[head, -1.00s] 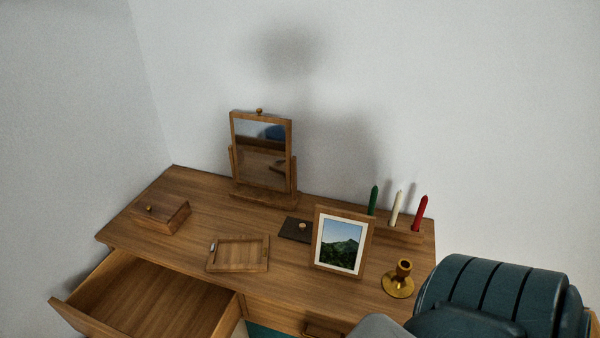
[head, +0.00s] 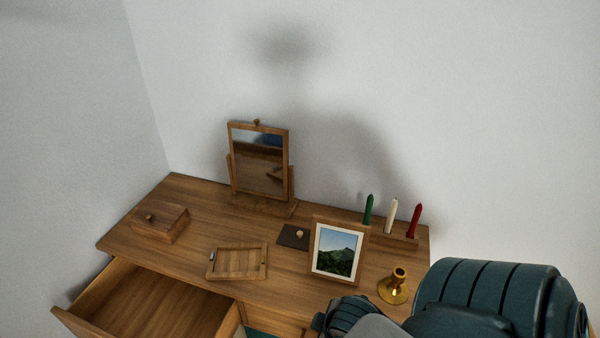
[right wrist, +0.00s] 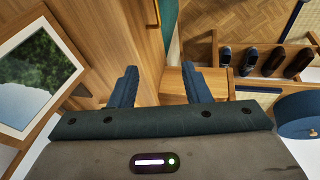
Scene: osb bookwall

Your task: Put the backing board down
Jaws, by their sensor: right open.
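A dark flat board with a pale knob (head: 293,236), apparently the backing board, lies on the desk (head: 205,225) behind the standing picture frame (head: 314,265). The frame partly overlaps its right side. A shallow wooden frame (head: 210,266) with small metal clips lies flat to its left. My right gripper (right wrist: 160,82) is open, with nothing between its fingers. In the right wrist view it is near the desk's front, with the picture frame (right wrist: 60,50) to the left. My left gripper is not in view.
A mirror (head: 260,165) and a lidded box (head: 160,224) stand on the desk. Green, white and red candles (head: 391,215) and a brass candlestick (head: 394,288) are at the right. The drawer (head: 150,310) is pulled open. Shoes (right wrist: 248,58) sit on a rack below.

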